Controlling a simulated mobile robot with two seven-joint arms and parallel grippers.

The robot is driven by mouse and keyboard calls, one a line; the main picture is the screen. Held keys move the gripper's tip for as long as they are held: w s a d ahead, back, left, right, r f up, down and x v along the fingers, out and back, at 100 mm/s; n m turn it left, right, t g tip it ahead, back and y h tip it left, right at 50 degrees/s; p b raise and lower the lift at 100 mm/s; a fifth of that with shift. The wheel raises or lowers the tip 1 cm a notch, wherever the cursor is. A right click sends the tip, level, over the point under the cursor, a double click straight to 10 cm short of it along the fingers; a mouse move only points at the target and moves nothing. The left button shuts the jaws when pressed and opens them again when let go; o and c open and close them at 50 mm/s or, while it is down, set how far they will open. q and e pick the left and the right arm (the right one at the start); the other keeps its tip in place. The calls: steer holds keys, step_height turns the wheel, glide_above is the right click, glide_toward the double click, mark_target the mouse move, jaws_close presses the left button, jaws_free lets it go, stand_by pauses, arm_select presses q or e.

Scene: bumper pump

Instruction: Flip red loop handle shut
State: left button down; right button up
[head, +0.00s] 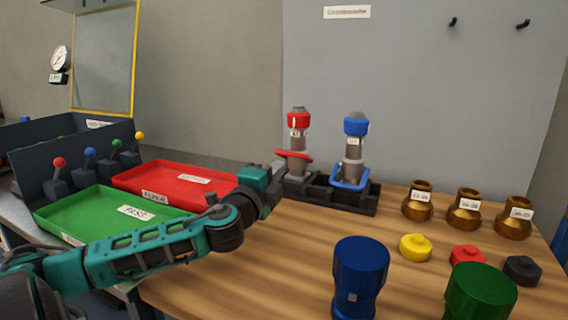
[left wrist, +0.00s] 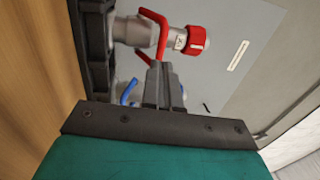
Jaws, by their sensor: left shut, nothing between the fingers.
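The red loop handle (head: 294,155) sticks out around the middle of a grey pump fitting with a red cap (head: 298,119), upright in the dark rack. In the left wrist view the red loop handle (left wrist: 154,18) stands out from the grey body beside the red cap (left wrist: 195,40). My left gripper (head: 279,169) is at the rack's left end, just below and beside the handle. Its fingers (left wrist: 158,72) are shut and empty, close to one arm of the loop; I cannot tell whether they touch. My right gripper is not in view.
A blue-capped fitting (head: 354,126) with a blue loop handle (head: 351,184) stands to the right in the same rack (head: 320,191). The red tray (head: 150,180) and green tray (head: 85,212) lie left. Brass fittings, caps and blue and green cylinders occupy the table's right side.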

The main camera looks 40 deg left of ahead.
mark_target(289, 155)
arm_select(q)
steer(key=shift+x, duration=2.3)
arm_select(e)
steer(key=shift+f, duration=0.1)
arm_select(q)
steer(key=shift+r, duration=0.1)
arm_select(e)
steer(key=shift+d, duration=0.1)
arm_select(q)
steer(key=r+g+p, duration=0.1)
steer(key=p, duration=0.4)
steer(key=r+g+p, duration=0.1)
steer(key=p, duration=0.5)
steer(key=shift+w+a+h, duration=0.1)
steer(key=shift+w+h, duration=0.3)
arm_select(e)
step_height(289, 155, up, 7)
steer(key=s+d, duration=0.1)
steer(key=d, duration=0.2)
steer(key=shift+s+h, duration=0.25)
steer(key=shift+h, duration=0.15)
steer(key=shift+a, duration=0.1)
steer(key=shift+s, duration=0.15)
